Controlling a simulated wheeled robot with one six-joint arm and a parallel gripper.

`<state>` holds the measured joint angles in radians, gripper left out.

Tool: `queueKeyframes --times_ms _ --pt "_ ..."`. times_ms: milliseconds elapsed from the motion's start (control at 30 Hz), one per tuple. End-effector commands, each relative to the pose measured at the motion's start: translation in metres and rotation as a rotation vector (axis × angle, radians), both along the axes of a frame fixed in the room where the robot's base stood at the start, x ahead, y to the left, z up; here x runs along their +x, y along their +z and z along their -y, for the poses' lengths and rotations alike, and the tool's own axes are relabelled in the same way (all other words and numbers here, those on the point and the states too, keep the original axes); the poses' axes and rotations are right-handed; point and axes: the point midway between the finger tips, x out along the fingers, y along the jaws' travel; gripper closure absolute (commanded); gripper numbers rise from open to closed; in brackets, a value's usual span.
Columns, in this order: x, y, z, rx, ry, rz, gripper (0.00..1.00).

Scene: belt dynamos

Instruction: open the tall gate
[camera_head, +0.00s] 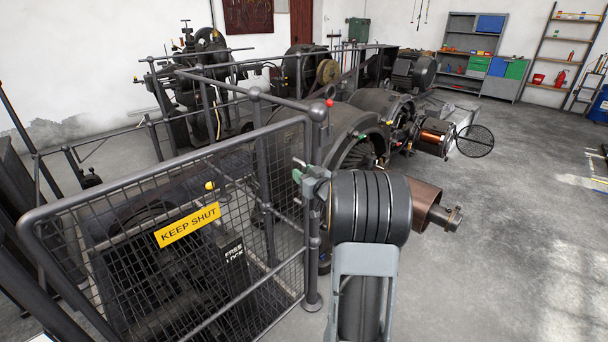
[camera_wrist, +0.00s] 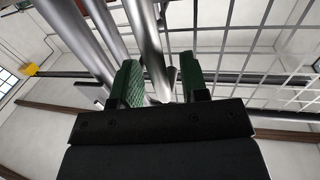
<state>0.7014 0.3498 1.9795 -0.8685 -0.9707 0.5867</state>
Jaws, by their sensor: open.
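The tall gate (camera_head: 165,182) is a grey tube frame filled with wire mesh, at the left front of the head view. In the wrist view, a grey tube (camera_wrist: 150,45) runs down between the open fingers (camera_wrist: 161,85), and wire mesh (camera_wrist: 260,60) is behind. I cannot tell whether the fingers touch the tube.
Dark belt machines (camera_head: 365,130) stand behind the railings. A copper-coloured drum (camera_head: 425,200) sticks out just right of my arm. The concrete floor (camera_head: 510,220) is open on the right. Shelves (camera_head: 475,55) stand against the back wall.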

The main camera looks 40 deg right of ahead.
Motion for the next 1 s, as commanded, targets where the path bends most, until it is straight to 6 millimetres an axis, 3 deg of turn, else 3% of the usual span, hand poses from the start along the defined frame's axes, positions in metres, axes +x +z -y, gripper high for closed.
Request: queueKeyframes --times_ms 467,1000 --pt "-0.0003 0.0 -0.0001 0.0 0.0 0.0 1.0" --pt "-0.007 -0.0004 -0.0062 -0.001 -0.017 0.001 1.0"
